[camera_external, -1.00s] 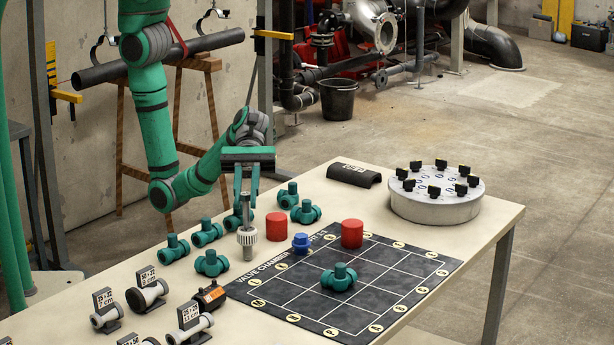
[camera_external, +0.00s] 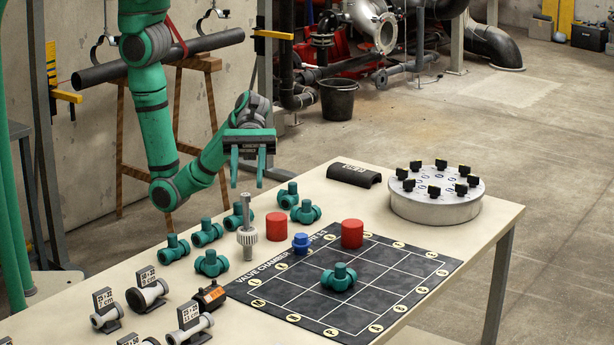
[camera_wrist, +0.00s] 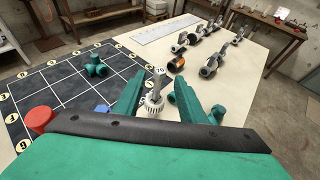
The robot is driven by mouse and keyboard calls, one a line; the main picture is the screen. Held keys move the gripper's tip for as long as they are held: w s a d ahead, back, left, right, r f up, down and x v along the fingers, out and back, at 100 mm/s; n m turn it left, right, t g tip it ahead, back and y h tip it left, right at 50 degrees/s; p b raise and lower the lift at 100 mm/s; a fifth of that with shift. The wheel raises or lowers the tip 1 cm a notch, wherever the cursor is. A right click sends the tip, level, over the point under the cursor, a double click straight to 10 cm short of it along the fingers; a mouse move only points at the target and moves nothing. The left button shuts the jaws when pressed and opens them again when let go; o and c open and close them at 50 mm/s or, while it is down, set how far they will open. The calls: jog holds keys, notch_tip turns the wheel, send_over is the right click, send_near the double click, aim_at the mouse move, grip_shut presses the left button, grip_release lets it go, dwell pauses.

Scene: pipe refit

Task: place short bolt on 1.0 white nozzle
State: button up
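The short bolt (camera_external: 246,209) is a thin grey metal shaft standing upright on top of the white nozzle (camera_external: 247,237), a ribbed whitish collar on a grey stem on the table. Bolt (camera_wrist: 153,90) and nozzle (camera_wrist: 153,106) also show between the fingers in the wrist view. The joint between them is too small to judge. My gripper (camera_external: 247,181) is open and empty, pointing down above the bolt's top, apart from it in the external view. It also shows in the wrist view (camera_wrist: 160,84), its two green fingers spread.
Several green pipe fittings (camera_external: 205,233) stand close around the nozzle. A red cylinder (camera_external: 276,227) and a blue fitting (camera_external: 301,243) are to its right. A black grid mat (camera_external: 375,284) carries one green fitting. A round grey carousel (camera_external: 437,206) stands at the far right.

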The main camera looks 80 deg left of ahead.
jog(key=v, duration=0.5)
jog(key=shift+w+a+r, duration=0.1)
jog(key=shift+a+r, duration=0.05)
jog(key=shift+a, duration=0.2)
